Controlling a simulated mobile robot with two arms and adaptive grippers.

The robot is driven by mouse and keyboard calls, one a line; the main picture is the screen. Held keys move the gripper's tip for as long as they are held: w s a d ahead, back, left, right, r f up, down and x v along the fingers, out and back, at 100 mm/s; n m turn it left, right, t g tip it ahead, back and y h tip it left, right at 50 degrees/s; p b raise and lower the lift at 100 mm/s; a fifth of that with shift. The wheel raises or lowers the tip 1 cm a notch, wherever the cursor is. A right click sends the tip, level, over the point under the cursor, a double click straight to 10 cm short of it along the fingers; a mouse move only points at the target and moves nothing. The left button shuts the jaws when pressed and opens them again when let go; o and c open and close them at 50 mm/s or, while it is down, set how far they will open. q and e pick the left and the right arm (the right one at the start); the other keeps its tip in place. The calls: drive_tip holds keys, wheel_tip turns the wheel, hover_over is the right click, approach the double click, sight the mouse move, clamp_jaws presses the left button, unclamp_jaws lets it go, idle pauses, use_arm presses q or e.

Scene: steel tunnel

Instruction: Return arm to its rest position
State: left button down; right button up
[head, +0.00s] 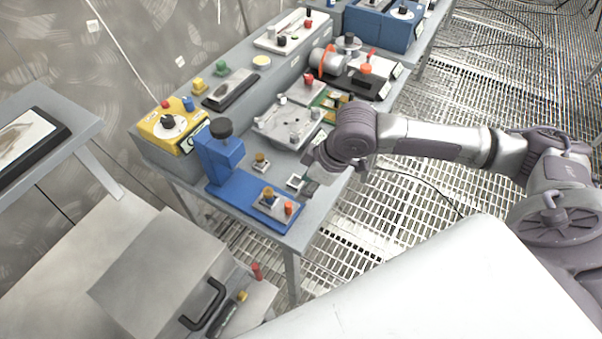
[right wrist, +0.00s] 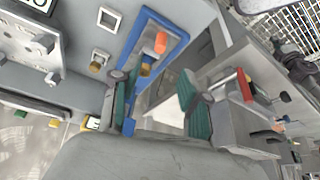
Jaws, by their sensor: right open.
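My right gripper (head: 314,168) is above the front right part of the grey workbench in the head view, its arm coming in from the right. In the right wrist view my right gripper (right wrist: 160,105) has its two green-padded fingers spread wide apart with nothing between them. Below the fingers are the bench's edge and part of the blue fixture (right wrist: 172,45). In the head view the blue fixture (head: 226,165) stands at the near end of the bench, left of the gripper. The gripper's fingertips are partly hidden in the head view. My left gripper is not in view.
The workbench (head: 318,212) carries a yellow switch box (head: 172,126), a grey plate with posts (head: 270,128) and several devices farther back. A metal cabinet with a black handle (head: 203,303) stands at the lower left. Grating floor (head: 400,210) lies open right of the bench.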

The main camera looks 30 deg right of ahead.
drive_tip(key=shift+a, duration=0.1)
drive_tip(key=s+a+f+m+t+y, duration=0.1)
drive_tip(key=s+a+f+t, duration=0.15)
drive_tip(key=s+a, duration=0.55)
drive_tip(key=s+d+f+m+g+h, duration=0.2)
drive_tip(key=s+d+f+m+h, duration=0.2)
drive_tip(key=s+d+m, duration=0.4)
wheel_tip(320, 180, down, 27)
drive_tip(key=s+n+g, duration=0.1)
drive_tip(key=s, duration=0.1)
drive_tip(key=s+d+f, duration=0.1)
drive_tip(key=s+f, duration=0.7)
drive_tip(key=s+d+f+g, duration=0.1)
drive_tip(key=s+d+f, duration=0.1)
drive_tip(key=s+f, duration=0.6)
drive_tip(key=shift+s+d+f+n+b, duration=0.3)
drive_tip(key=shift+s+b, duration=0.05)
drive_tip(key=shift+s, duration=0.1)
